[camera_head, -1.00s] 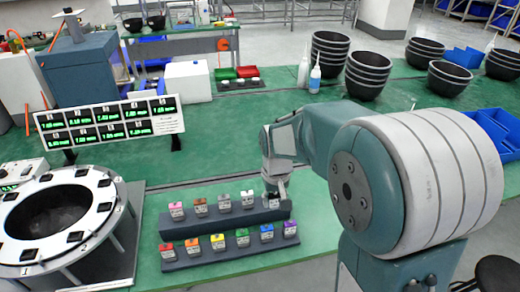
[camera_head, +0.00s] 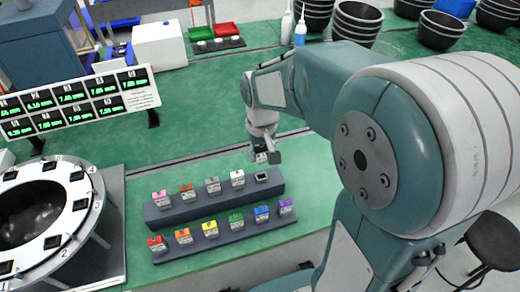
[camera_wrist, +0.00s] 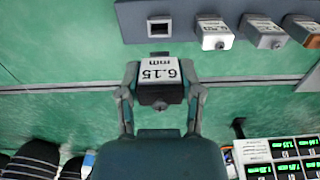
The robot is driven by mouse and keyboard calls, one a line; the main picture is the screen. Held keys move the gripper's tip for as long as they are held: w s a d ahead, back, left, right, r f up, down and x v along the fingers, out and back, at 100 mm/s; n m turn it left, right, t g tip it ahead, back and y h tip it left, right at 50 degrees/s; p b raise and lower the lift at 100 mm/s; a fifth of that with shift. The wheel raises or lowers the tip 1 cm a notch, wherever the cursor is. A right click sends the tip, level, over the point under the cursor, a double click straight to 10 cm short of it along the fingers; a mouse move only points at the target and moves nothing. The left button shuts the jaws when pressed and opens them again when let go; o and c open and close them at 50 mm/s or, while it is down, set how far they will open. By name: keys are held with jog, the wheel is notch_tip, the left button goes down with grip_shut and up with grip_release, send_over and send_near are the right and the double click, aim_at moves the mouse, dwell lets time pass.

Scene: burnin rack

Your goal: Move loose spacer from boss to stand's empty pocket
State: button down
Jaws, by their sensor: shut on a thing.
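My gripper (camera_head: 268,156) is shut on a dark spacer (camera_wrist: 160,90) with a white label reading 6.15 mm. In the wrist view my gripper (camera_wrist: 160,98) has one finger on each side of it. The spacer is held just behind the grey two-tier stand (camera_head: 213,207), apart from it. The empty pocket (camera_head: 262,177), a dark square, is at the right end of the stand's back row; it also shows in the wrist view (camera_wrist: 159,28). Pink, brown, grey and white spacers fill the rest of that row. The ring fixture (camera_head: 82,189) at left has several dark square pads; its boss cannot be singled out.
Several coloured spacers sit in the stand's front row (camera_head: 210,230). A board of green readouts (camera_head: 75,105) stands behind the ring fixture. Bowls (camera_head: 357,22) and a bottle (camera_head: 300,30) are at the back. Green tabletop behind the stand is clear.

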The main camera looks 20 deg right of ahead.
jog(key=shift+f, duration=2.6)
jog(key=shift+f, duration=1.1)
jog(key=shift+c, duration=0.9)
grip_release()
notch_tip(320, 180, up, 12)
jog(key=shift+f, duration=0.1)
